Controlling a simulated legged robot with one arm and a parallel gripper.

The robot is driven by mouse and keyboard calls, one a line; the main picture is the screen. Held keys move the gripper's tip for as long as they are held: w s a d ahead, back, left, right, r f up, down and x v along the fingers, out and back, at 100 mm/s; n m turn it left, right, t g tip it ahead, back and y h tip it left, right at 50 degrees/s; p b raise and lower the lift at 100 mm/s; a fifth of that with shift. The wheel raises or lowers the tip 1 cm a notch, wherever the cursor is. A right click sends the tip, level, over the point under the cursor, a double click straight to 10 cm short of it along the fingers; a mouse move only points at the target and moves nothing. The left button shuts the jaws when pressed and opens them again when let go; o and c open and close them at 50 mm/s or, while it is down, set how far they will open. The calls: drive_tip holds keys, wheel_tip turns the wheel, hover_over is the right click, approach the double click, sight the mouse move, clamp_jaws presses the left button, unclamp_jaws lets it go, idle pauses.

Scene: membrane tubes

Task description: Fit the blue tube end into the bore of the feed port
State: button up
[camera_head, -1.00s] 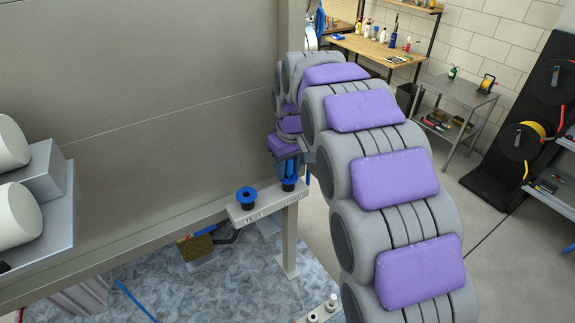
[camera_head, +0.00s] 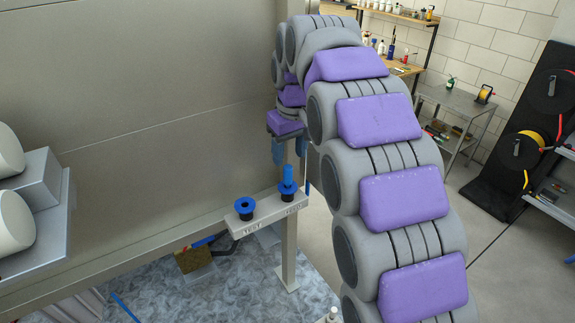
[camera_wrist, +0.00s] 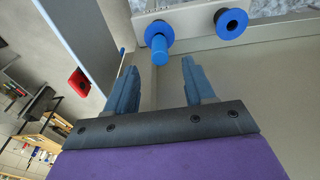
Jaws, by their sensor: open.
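The blue tube end (camera_head: 288,175) stands upright in the blue collar of the feed port (camera_head: 287,188), the right-hand port on the grey bracket. In the wrist view the tube (camera_wrist: 160,50) sticks out of the feed port's collar (camera_wrist: 158,29). How deep it sits in the bore is hidden by the collar. My gripper (camera_head: 289,150) is above the tube, with its fingers spread and nothing between them. In the wrist view the open fingers (camera_wrist: 160,78) lie on either side of the tube's line, clear of its top.
The test port (camera_head: 245,207), an empty blue collar, is left of the feed port on the bracket (camera_head: 262,218). A large grey panel (camera_head: 160,110) stands behind. White cylinders on a metal block (camera_head: 38,180) are at the left. A shelf cart (camera_head: 455,105) is at the right.

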wheel_tip(320, 180, up, 9)
drive_tip(key=p, duration=0.3)
drive_tip(key=shift+s+d+f, duration=0.15)
drive_tip(key=shift+s+d, duration=0.1)
drive_tip(key=shift+s, duration=0.15)
